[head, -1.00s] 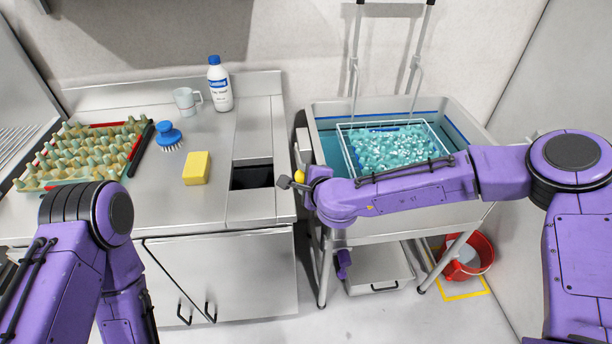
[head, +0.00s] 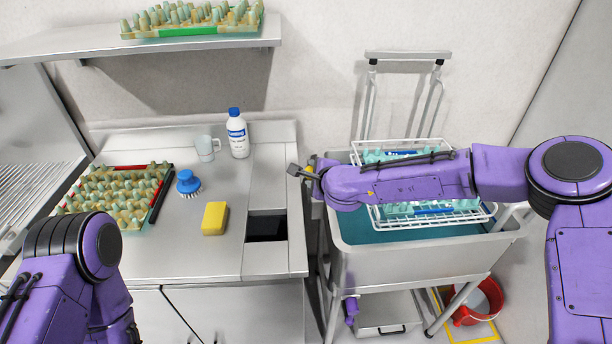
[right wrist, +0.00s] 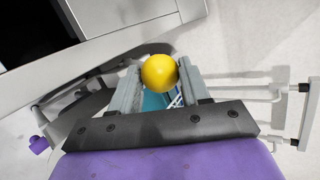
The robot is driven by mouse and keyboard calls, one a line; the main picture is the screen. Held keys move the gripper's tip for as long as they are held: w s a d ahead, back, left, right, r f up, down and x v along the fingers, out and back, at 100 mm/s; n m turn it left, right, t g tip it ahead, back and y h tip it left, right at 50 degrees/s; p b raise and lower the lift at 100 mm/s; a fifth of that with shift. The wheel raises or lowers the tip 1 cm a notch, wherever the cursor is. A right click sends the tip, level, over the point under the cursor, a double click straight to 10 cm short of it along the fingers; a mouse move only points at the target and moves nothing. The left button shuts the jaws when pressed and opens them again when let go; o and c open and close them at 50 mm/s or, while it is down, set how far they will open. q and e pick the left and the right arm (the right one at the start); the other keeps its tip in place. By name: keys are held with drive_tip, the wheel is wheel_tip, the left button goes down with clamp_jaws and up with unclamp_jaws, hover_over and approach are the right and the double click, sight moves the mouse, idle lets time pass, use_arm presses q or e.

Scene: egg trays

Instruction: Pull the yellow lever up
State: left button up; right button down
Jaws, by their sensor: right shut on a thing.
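The yellow lever's round knob (head: 309,171) is at the left side of the wash basin, mostly hidden by my right arm in the head view. In the right wrist view the yellow knob (right wrist: 159,73) sits between the two grey fingers of my right gripper (right wrist: 160,82), which is shut on it. In the head view my right gripper (head: 303,171) is at the basin's left rim. The white wire basket (head: 465,217) is raised above the blue water in the basin (head: 420,262), with pale teal things in it. My left arm shows at lower left; its gripper is out of view.
Left of the basin, a steel counter (head: 190,257) holds a yellow sponge (head: 215,218), a blue brush (head: 188,183), a mug (head: 207,148), a bottle (head: 238,135) and an egg tray (head: 150,219). Another egg tray (head: 200,31) is on the shelf. A red bucket (head: 481,301) stands on the floor.

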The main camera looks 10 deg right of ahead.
drive_tip(key=shift+w+d+r, duration=0.15)
drive_tip(key=shift+w+r, duration=0.15)
drive_tip(key=shift+r, duration=0.25)
drive_tip(key=shift+w+d+r, duration=0.1)
drive_tip(key=shift+w+r, duration=0.2)
drive_tip(key=shift+r, duration=0.25)
drive_tip(key=c, duration=0.8)
unclamp_jaws()
drive_tip(key=shift+o, duration=1.3)
drive_tip(key=shift+w, duration=0.15)
drive_tip(key=shift+w+f, duration=0.25)
drive_tip(key=shift+s+r+b, duration=0.1)
drive_tip(key=shift+s+b, duration=0.2)
drive_tip(key=shift+s, duration=0.2)
drive_tip(key=b+v, duration=0.2)
drive_tip(key=v, duration=0.7)
drive_tip(key=shift+s, duration=0.25)
